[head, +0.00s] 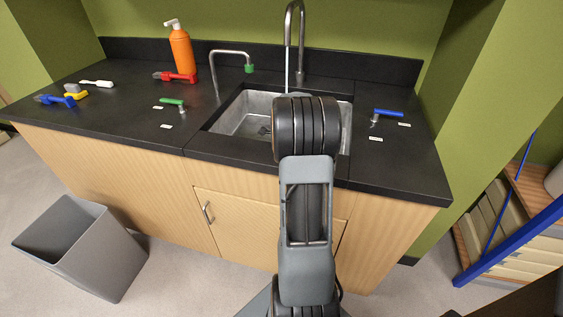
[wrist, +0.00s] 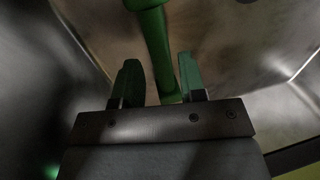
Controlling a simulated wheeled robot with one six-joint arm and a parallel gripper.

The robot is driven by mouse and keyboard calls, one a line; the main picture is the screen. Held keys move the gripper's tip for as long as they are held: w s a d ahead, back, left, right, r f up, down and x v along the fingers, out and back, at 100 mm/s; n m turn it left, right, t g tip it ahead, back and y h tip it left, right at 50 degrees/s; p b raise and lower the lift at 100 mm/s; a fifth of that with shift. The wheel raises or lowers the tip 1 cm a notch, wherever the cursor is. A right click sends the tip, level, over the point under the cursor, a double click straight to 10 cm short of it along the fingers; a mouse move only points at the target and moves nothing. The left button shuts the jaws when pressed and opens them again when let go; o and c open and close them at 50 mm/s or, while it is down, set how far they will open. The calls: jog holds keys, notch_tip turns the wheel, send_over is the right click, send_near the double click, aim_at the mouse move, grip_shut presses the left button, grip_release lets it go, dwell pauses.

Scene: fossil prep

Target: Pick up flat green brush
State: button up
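In the wrist view a green handle (wrist: 157,45), likely the flat green brush, runs from the top edge down to between my fingers. Its bristle end is out of sight. My gripper (wrist: 160,82) is open, with one finger on each side of the handle. There is a gap to the left finger; the right finger is very close to the handle, and I cannot tell whether they touch. The gripper is down in the metal sink (wrist: 230,40). In the head view my arm hides the gripper and the brush; part of the sink (head: 236,115) shows.
The dark counter (head: 130,125) holds an orange bottle (head: 182,51), a red tool (head: 175,76), a blue tool (head: 54,99), a white brush (head: 97,83), and green-handled (head: 172,101) and blue-handled (head: 388,112) valves. Faucets (head: 300,40) rise behind the sink. A grey bin (head: 85,250) stands left.

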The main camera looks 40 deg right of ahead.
jog(key=shift+w+d+f, duration=0.1)
jog(key=shift+d+f, duration=0.05)
jog(key=shift+f, duration=0.6)
jog(key=shift+w+d+f, duration=0.1)
jog(key=shift+f, duration=0.65)
jog(key=shift+c, duration=0.5)
grip_shut()
